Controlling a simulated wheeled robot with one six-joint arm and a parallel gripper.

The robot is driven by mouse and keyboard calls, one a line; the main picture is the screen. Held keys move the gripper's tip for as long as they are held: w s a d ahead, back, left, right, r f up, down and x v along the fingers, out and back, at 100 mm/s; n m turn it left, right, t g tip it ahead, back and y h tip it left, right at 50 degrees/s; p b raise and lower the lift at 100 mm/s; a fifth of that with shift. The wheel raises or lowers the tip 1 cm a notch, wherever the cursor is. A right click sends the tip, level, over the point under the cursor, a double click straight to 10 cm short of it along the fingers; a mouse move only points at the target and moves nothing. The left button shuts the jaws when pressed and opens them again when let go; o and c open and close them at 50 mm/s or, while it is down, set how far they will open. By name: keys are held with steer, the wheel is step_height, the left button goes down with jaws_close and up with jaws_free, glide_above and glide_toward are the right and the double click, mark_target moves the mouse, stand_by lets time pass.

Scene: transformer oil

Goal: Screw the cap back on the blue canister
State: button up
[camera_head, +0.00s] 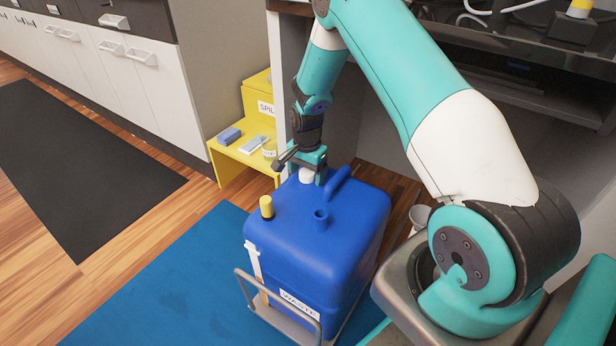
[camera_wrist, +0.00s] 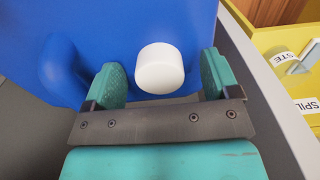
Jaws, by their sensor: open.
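The blue canister (camera_head: 345,240) stands upright, with a carrying handle (camera_head: 337,182) and an uncovered round neck (camera_head: 320,217) on its top. A white cap (camera_head: 307,175) is at the far part of the top; I cannot tell whether it lies loose or sits on an opening. My gripper (camera_head: 303,165) is over that part of the canister, pointing down. In the wrist view, its two teal fingers (camera_wrist: 162,76) are apart on either side of the white cap (camera_wrist: 160,70), with gaps on both sides.
A yellow-topped piece (camera_head: 266,206) stands at the canister's left corner. The canister rests on a metal cart (camera_head: 243,285) over a blue mat (camera_head: 165,290). A yellow stand (camera_head: 232,155) with a spill box (camera_head: 257,98) is behind left, beside a cabinet panel. A white bucket (camera_head: 419,216) is at right.

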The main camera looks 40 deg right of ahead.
mark_target(307, 172)
steer(key=shift+c, duration=0.5)
steer(key=c, duration=0.9)
steer(key=shift+r+p, duration=2.2)
steer(key=shift+r, duration=0.4)
steer(key=shift+o, duration=1)
steer(key=c, duration=0.3)
